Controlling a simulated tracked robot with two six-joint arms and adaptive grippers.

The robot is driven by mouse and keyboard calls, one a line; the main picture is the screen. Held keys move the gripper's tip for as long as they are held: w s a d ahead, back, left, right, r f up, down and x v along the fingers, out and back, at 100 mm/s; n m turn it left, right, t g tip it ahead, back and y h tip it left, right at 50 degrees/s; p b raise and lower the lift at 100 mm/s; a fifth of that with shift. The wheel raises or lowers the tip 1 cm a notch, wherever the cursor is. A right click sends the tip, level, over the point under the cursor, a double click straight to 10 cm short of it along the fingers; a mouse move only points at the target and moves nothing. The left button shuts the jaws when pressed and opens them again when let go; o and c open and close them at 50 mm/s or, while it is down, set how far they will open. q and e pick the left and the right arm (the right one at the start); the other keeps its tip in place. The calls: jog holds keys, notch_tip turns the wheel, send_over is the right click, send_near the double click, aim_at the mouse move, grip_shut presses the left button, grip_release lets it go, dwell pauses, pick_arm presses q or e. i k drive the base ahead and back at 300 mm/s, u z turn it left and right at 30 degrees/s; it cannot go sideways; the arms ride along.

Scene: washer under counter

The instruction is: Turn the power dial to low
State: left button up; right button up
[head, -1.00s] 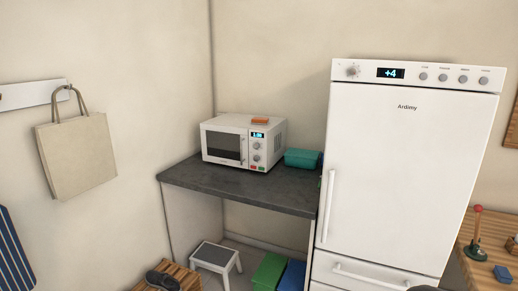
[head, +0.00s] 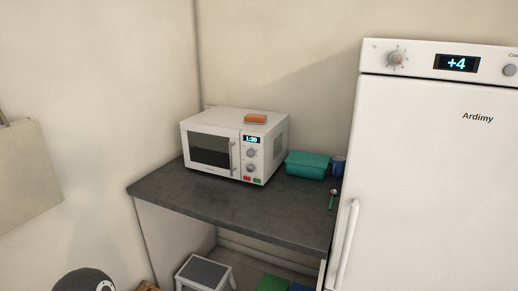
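A white microwave (head: 213,126) stands on the dark counter in the middle of the head view, its door shut. Its control panel on the right shows a lit display (head: 252,139) that seems to read 1:30. Below the display are two round dials, an upper dial (head: 251,153) and a lower dial (head: 250,168). Their markings are too small to read, so I cannot tell which is the power dial or its setting. A green and a red button sit beneath them. Neither of my grippers shows clearly; a dark rounded part at the bottom left edge may be mine.
The dark counter (head: 230,213) is clear in front of the microwave. A white fridge (head: 430,180) borders the counter; a step stool (head: 204,272) is below.

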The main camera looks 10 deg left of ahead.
aim_at(250, 153)
jog(key=u, duration=0.35)
jog(key=i, duration=1)
jog(key=u, duration=0.6)
jog(key=k, duration=0.85)
jog(key=u, duration=0.2)
jog(key=i, duration=0.85)
jog(key=z, duration=0.1)
